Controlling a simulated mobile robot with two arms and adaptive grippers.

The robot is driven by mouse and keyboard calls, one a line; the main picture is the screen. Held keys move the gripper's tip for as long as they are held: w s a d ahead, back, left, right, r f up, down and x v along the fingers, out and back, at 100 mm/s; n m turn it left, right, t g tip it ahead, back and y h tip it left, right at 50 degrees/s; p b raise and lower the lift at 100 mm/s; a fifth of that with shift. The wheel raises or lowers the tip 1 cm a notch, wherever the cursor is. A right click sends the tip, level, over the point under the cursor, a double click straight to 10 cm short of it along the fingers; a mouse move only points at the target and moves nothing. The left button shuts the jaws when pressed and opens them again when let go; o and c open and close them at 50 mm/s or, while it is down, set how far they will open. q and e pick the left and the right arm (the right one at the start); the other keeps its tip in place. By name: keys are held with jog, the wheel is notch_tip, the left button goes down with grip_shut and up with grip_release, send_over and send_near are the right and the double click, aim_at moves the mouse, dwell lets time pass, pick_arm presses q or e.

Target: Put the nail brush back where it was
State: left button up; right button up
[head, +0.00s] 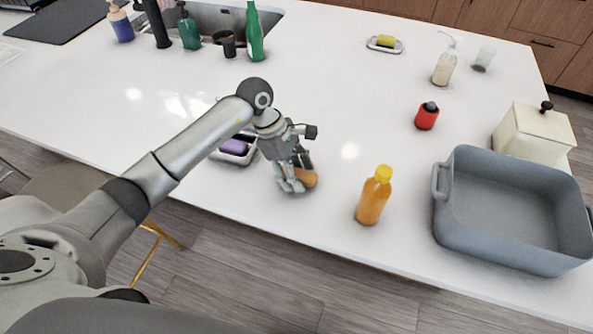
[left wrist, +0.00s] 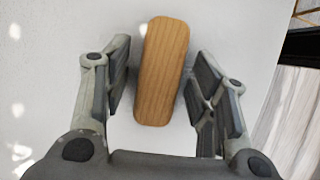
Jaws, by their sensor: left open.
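The nail brush (head: 307,178) shows as a small brown wooden block on the white island top, partly hidden by my left gripper. In the left wrist view its wooden back (left wrist: 162,72) lies lengthwise between the two fingers, with a gap on each side. My left gripper (head: 292,183) is open and low over the counter at the brush; its fingers also show in the left wrist view (left wrist: 160,92). My right gripper is in neither view.
A dish with a purple item (head: 235,147) is just left of my gripper. An orange bottle (head: 373,196) stands to the right, then a grey basin (head: 510,213). Bottles stand by the sink (head: 215,18). The counter's front edge is close to the brush.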

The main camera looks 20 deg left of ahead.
pick_arm(q)
jog(key=shift+r, duration=0.15)
jog(key=shift+w+a+r, duration=0.1)
jog(key=shift+a+r, duration=0.05)
jog(key=shift+r, duration=0.05)
jog(key=b+v, duration=0.2)
jog(key=v, duration=0.9)
jog(key=shift+r+b, duration=0.3)
jog(key=shift+b, duration=0.05)
